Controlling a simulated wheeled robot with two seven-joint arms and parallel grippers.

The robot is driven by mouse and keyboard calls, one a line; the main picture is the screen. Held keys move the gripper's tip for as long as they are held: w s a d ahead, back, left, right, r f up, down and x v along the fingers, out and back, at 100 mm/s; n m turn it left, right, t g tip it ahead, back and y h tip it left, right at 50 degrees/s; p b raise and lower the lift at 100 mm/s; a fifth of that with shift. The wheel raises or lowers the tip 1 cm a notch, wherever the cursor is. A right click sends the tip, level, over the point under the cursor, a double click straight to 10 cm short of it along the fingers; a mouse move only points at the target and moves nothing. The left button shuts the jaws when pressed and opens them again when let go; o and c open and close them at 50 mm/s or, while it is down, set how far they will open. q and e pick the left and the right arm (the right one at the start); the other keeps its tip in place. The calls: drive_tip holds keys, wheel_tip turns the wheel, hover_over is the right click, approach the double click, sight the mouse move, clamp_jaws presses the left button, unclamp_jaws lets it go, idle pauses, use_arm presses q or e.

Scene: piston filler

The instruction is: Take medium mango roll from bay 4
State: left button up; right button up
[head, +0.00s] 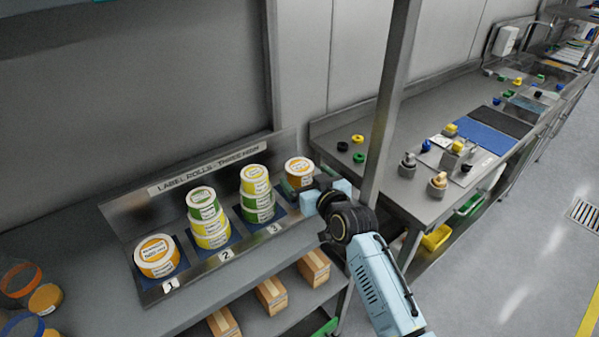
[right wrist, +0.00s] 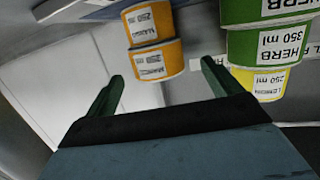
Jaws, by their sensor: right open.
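An orange roll (head: 299,170) stands at the right end of the label rack, past bay 3. My right gripper (head: 318,190) is beside it and hides its lower part and the bay number. In the right wrist view, which looks upside down, two stacked orange rolls (right wrist: 156,60) read MANGO 250 ml. My open right gripper (right wrist: 161,80) has its dark green fingers spread to either side of the lower-pictured roll, with nothing held. I cannot tell whether the fingertips reach around it. My left gripper is not in view.
Next to it, bay 3 holds green herb rolls (right wrist: 280,45) under a yellow lemon roll (right wrist: 258,83). Bay 2 has a mixed stack (head: 208,225); bay 1 has an orange roll (head: 157,256). A metal post (head: 388,110) stands right of my gripper. Cartons (head: 271,296) sit below.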

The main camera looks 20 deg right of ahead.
sight(300, 170)
drive_tip(key=shift+x, duration=2.6)
drive_tip(key=shift+d+f, duration=0.15)
drive_tip(key=shift+d, duration=0.05)
drive_tip(key=shift+c, duration=0.4)
drive_tip(key=c, duration=1.1)
